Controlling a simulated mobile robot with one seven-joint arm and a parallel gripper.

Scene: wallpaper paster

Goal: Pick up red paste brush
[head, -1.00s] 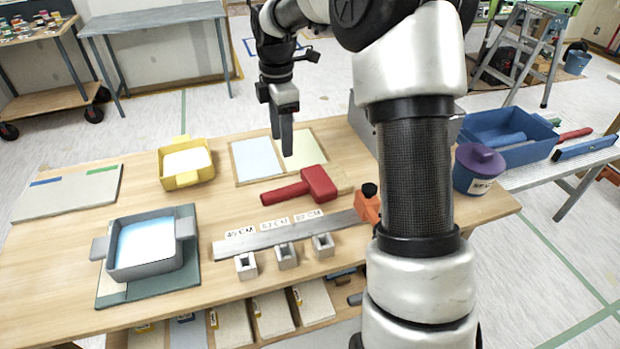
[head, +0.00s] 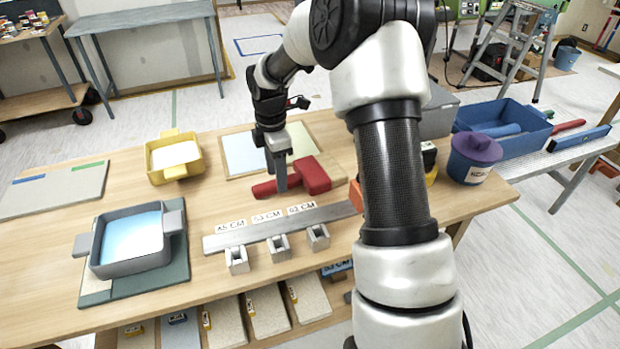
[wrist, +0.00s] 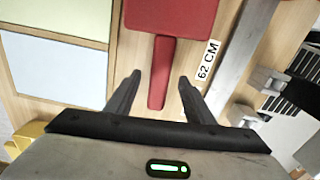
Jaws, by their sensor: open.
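The red paste brush (head: 313,177) lies on the wooden table, its wide head to the right and its handle to the left. My gripper (head: 277,184) is low over the handle in the head view and hides part of it. In the wrist view the brush head (wrist: 170,14) is at the top and the handle (wrist: 160,75) points down between the two fingers of my open gripper (wrist: 160,92). There is a gap on each side of the handle. I cannot tell how far the fingertips are above the table.
A grey ruler (head: 280,228) with length labels and small grey blocks (head: 278,246) lies in front of the brush. A yellow tray (head: 174,158) and a grey tray (head: 130,243) stand to the left.

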